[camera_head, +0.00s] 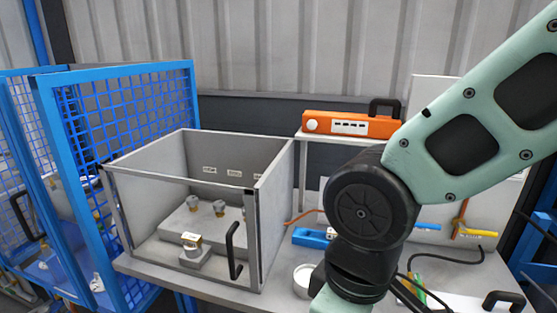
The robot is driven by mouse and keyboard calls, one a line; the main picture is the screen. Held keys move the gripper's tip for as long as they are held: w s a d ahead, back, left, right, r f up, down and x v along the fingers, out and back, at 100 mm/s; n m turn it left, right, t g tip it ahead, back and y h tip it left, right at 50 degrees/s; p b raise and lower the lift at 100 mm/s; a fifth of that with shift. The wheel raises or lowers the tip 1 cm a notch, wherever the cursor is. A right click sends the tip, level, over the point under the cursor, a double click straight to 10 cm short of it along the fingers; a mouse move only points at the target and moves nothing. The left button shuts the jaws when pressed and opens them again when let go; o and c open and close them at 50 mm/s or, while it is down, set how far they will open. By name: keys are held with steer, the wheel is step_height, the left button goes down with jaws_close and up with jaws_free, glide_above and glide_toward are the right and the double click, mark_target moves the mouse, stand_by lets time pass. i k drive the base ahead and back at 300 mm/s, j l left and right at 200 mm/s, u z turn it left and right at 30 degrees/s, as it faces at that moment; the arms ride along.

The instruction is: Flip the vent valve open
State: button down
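Two valve levers show at the right, partly behind my arm. One is a yellow lever (478,233) on a brassy body, lying roughly level in the picture. The other is a blue lever (428,226), also roughly level, with its left end hidden by my arm. No label is readable, so I cannot tell which is the vent valve. My teal arm comes in from the upper right and bends down at a black joint in front of the bench. My gripper is below the picture's bottom edge and out of view.
A grey open-topped box (275,225) with a clear front and black handle stands left on the bench (205,290), brass-topped fittings inside. An orange case (350,124) sits on a shelf behind. A blue tool (312,238), a round white dish (303,279) and dark cables lie near my arm. Blue mesh fencing (125,105) stands left.

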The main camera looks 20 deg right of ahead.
mark_target(462, 230)
steer(key=z, duration=1.4)
steer(key=i+z, duration=0.2)
steer(key=z, duration=0.25)
steer(key=i+z, duration=0.25)
steer(key=z, duration=0.15)
